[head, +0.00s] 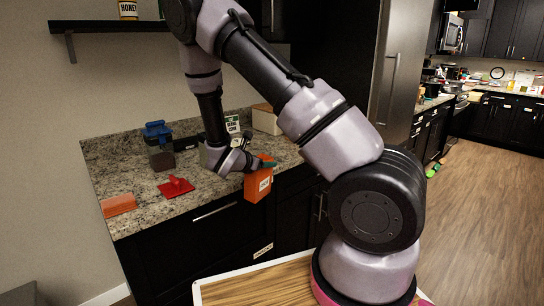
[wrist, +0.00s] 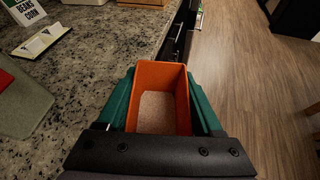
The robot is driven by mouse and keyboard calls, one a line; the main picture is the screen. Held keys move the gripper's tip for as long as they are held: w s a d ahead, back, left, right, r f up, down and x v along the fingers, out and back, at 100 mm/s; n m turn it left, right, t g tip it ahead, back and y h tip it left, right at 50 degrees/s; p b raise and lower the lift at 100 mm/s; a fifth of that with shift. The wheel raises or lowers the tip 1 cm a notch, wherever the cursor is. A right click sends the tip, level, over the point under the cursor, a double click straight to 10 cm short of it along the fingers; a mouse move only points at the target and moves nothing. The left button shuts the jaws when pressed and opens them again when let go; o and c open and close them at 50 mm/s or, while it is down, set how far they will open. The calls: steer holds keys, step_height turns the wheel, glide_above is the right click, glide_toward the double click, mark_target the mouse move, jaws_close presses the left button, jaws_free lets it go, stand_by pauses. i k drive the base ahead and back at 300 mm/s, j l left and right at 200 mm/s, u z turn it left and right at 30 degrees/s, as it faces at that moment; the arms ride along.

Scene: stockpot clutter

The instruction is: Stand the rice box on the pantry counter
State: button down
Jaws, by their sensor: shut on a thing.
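My gripper (head: 262,164) is shut on the orange rice box (head: 257,188), with its green fingers on either side near the top. The box is upright and open-topped, with a pale label on its front. In the wrist view the box (wrist: 184,98) shows pale grains inside. The granite pantry counter (head: 137,186) lies to its left in the wrist view (wrist: 95,60). The box appears at the counter's front edge, its lower part seen against the dark cabinet front; I cannot tell whether it touches the edge.
On the counter are a blue-lidded container (head: 158,145), a red object (head: 176,187), an orange block (head: 118,205), a sign card (head: 232,123) and a tan box (head: 266,119). The wrist view shows a grey-green flat thing (wrist: 20,103) at left. Bare granite lies between them.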

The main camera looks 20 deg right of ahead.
mark_target(275, 155)
steer(key=i+z, duration=0.7)
steer(key=k+j, duration=0.05)
steer(key=k, duration=0.05)
